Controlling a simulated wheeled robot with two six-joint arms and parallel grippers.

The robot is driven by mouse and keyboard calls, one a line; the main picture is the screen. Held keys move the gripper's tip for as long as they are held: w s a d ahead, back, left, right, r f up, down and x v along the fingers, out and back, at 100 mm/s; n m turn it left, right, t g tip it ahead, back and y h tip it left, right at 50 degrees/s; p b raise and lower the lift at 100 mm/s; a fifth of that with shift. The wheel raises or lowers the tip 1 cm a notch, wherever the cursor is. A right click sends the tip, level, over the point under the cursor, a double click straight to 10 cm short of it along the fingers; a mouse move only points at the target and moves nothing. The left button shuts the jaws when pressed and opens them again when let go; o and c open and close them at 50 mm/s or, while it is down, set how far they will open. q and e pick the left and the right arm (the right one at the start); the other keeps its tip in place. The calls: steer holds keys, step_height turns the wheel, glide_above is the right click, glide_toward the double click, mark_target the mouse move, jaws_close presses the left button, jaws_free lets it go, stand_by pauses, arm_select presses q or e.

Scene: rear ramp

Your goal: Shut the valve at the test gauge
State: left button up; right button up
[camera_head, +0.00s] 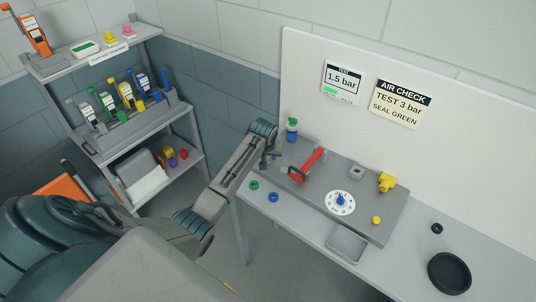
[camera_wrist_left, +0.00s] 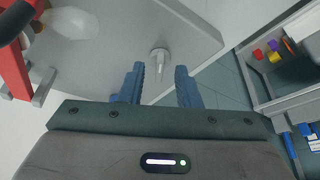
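A white dial (camera_head: 328,207) with a blue knob (camera_head: 340,200) lies on the grey plate (camera_head: 310,200) on the bench. A red lever-like part (camera_head: 312,160) stands at the plate's left; a red part also shows in the left wrist view (camera_wrist_left: 14,68). I cannot tell which part is the valve. My left gripper (camera_head: 272,155) is left of the red part, near the plate's far left corner. In the left wrist view its blue fingers (camera_wrist_left: 160,85) are apart and empty. A small metal stub (camera_wrist_left: 160,58) shows beyond them. My right gripper is not in view.
A green-and-blue bottle (camera_head: 292,130) stands close behind my left gripper. A yellow fitting (camera_head: 386,182), a yellow knob (camera_head: 376,220) and a grey block (camera_head: 356,172) are on the plate. A tray (camera_head: 347,244) lies in front. A shelf rack (camera_head: 125,125) stands left.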

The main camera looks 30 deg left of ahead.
arm_select(q)
steer(key=shift+x, duration=0.8)
jaws_close()
